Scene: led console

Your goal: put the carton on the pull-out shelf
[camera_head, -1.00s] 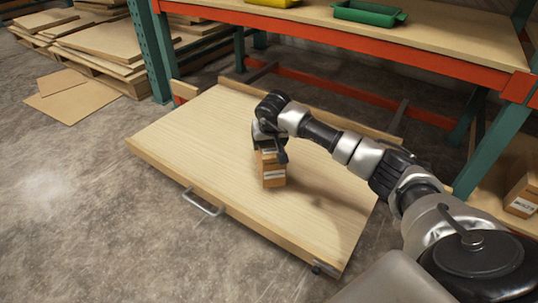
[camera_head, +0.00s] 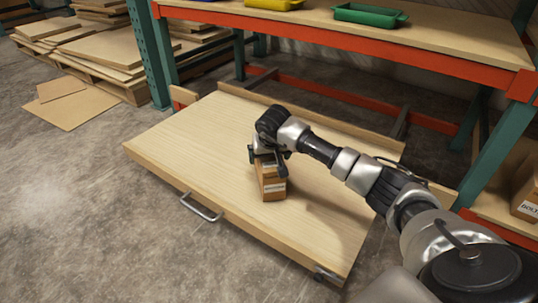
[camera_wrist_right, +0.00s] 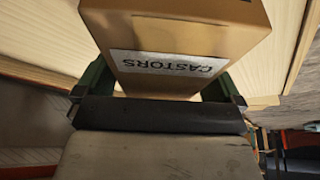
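The carton (camera_head: 271,184) is a small brown box with a white label, over the middle of the pull-out shelf (camera_head: 190,148). My right gripper (camera_head: 266,156) is at its upper end, with the carton between its fingers. In the right wrist view the carton (camera_wrist_right: 180,25) shows a label reading CASTORS, and the green fingers of the right gripper (camera_wrist_right: 163,85) lie close against both sides. I cannot tell whether its underside touches the shelf. The shelf is a pale wooden board, pulled out, with a metal handle (camera_head: 201,207) at its front. My left gripper is not in view.
An orange-edged workbench (camera_head: 350,38) stands behind the shelf, with a green bin (camera_head: 370,14) and a yellow bin (camera_head: 273,3) on it. Another carton (camera_head: 527,198) lies at the far right. Much of the shelf surface is clear.

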